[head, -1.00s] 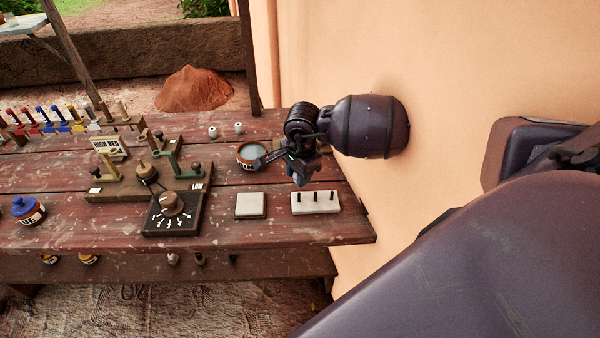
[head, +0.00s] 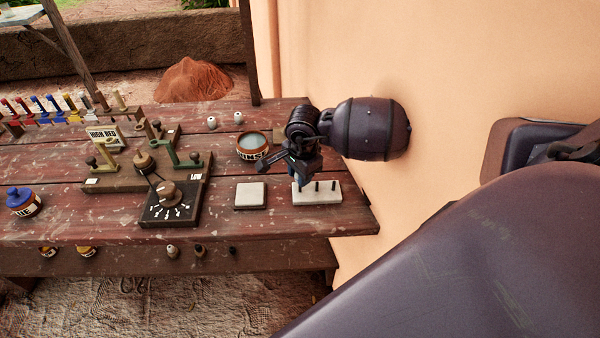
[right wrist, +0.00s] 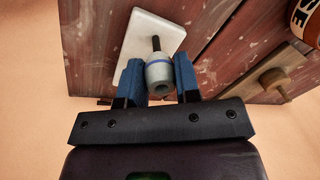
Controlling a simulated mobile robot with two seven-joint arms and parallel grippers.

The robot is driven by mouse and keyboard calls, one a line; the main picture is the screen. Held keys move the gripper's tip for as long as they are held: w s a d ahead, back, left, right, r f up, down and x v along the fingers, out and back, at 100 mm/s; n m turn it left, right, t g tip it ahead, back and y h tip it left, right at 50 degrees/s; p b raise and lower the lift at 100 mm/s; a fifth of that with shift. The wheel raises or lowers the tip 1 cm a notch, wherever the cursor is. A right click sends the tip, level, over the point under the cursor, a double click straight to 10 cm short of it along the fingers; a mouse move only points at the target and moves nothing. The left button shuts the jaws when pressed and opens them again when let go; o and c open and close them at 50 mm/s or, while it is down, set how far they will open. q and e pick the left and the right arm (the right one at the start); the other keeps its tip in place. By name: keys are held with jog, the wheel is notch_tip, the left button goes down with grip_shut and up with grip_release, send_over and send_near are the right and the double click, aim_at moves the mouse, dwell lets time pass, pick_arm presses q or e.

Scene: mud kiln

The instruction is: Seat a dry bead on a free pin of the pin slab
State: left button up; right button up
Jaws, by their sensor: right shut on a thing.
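The white pin slab (head: 325,197) lies near the table's right end. Two bare dark pins show on it in the head view; its left end is partly behind my right gripper (head: 301,184). In the right wrist view my right gripper (right wrist: 159,82) is shut on a grey bead (right wrist: 159,75) with a blue band, its hole facing the camera. One dark pin (right wrist: 156,43) of the slab (right wrist: 150,22) shows just past the bead; whether the bead is around a pin I cannot tell. Two pale beads (head: 211,122) stand at the table's back. My left gripper is out of view.
A plain pale tile (head: 250,196) lies left of the slab. The rinse bowl (head: 254,146) stands behind it. The peach wall (head: 450,60) stands close on the right.

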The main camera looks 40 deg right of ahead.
jog(key=shift+f+b, duration=0.1)
jog(key=shift+b, duration=0.25)
dwell(1.1)
jog(key=shift+f, duration=0.15)
dwell(0.5)
jog(key=shift+f+b, duration=0.2)
jog(key=shift+b, duration=0.15)
jog(key=shift+f, duration=0.15)
dwell(0.3)
jog(key=shift+f, duration=0.1)
dwell(0.5)
jog(key=shift+f+b, duration=0.2)
jog(key=shift+b, duration=0.15)
jog(key=shift+f, duration=0.2)
dwell(0.5)
